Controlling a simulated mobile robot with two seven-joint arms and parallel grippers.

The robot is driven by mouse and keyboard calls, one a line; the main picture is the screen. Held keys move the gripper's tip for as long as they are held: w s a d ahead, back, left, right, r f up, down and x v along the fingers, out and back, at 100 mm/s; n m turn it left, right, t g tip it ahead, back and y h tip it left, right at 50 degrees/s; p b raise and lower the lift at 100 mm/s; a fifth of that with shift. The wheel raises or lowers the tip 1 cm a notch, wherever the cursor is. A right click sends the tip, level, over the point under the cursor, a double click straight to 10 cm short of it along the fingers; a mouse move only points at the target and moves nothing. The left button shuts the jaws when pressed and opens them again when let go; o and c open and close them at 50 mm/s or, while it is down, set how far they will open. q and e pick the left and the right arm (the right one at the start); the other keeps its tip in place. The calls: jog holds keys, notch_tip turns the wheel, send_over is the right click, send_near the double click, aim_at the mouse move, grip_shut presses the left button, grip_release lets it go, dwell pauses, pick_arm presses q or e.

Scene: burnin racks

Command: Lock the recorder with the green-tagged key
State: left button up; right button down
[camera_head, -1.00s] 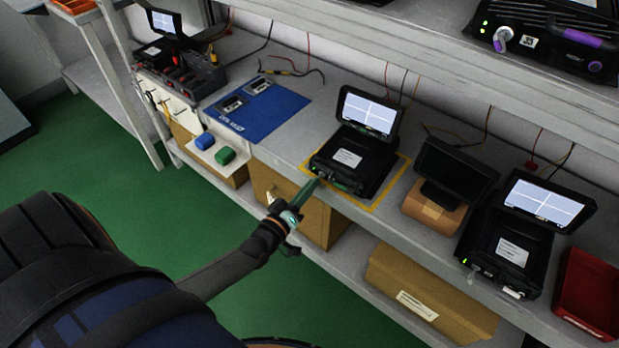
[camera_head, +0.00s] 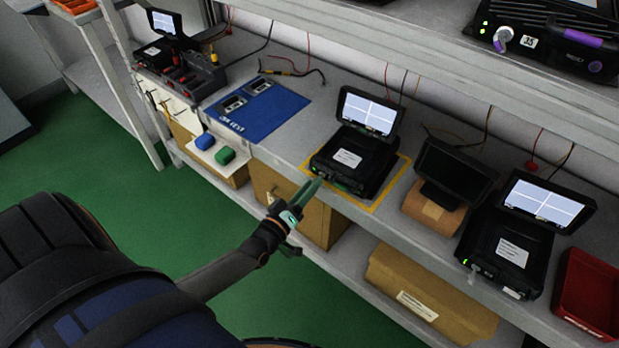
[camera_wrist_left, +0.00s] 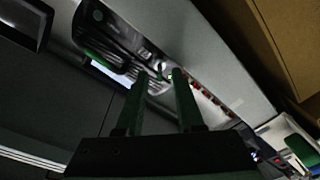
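A black recorder (camera_head: 352,160) with a lit, tilted screen stands inside a yellow outline on the bench. Its front also shows in the left wrist view (camera_wrist_left: 108,42), with a small green light. My left gripper (camera_head: 314,186) is at the recorder's front edge, its green fingers pointing toward it. In the left wrist view the fingertips (camera_wrist_left: 160,76) are apart, with a visible gap. Small pale detail shows between them; I cannot tell whether a key is there. My right gripper is not in view.
A dark-screened unit (camera_head: 453,178) and another lit recorder (camera_head: 508,247) stand to the right, then a red bin (camera_head: 587,290). A blue mat (camera_head: 262,117) lies to the left. An upper shelf (camera_head: 400,50) overhangs the bench. Cardboard boxes (camera_head: 425,300) sit below.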

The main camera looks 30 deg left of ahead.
pick_arm(q)
jog(key=s+p, duration=0.1)
jog(key=s, duration=1.1)
jog(key=shift+s, duration=0.25)
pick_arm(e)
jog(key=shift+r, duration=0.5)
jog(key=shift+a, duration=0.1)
